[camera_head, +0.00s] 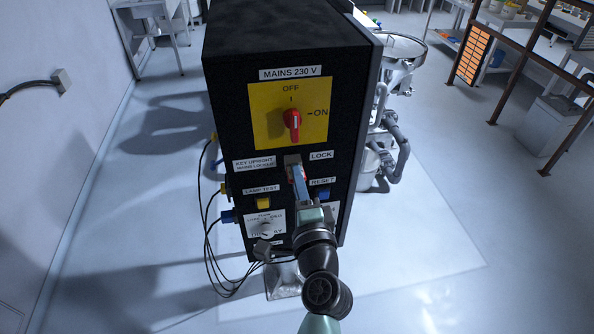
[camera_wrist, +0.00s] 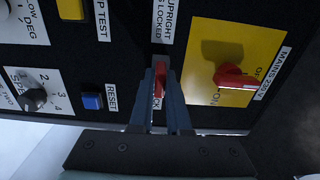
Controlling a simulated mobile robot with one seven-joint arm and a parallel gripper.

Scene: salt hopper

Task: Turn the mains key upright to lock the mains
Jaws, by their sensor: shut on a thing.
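The mains key (camera_wrist: 160,80) is red and sits in a silver lock plate on the black panel, between the KEY UPRIGHT and LOCK labels. My gripper (camera_wrist: 160,90) is shut on it, one finger on each side. In the wrist view the panel's up direction points right, and the key appears to lie sideways across the panel, not upright, though foreshortening makes its angle hard to judge. In the head view my gripper (camera_head: 297,173) reaches the lock from below and mostly hides the key. The red mains switch (camera_head: 292,119) on its yellow plate points up to OFF.
A yellow lamp test button (camera_head: 263,203) and a blue reset button (camera_head: 323,194) flank my gripper lower down. A selector knob (camera_wrist: 34,99) is nearby. Cables (camera_head: 208,215) hang at the cabinet's left. Pipework (camera_head: 392,135) stands at its right. The floor around is mostly clear.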

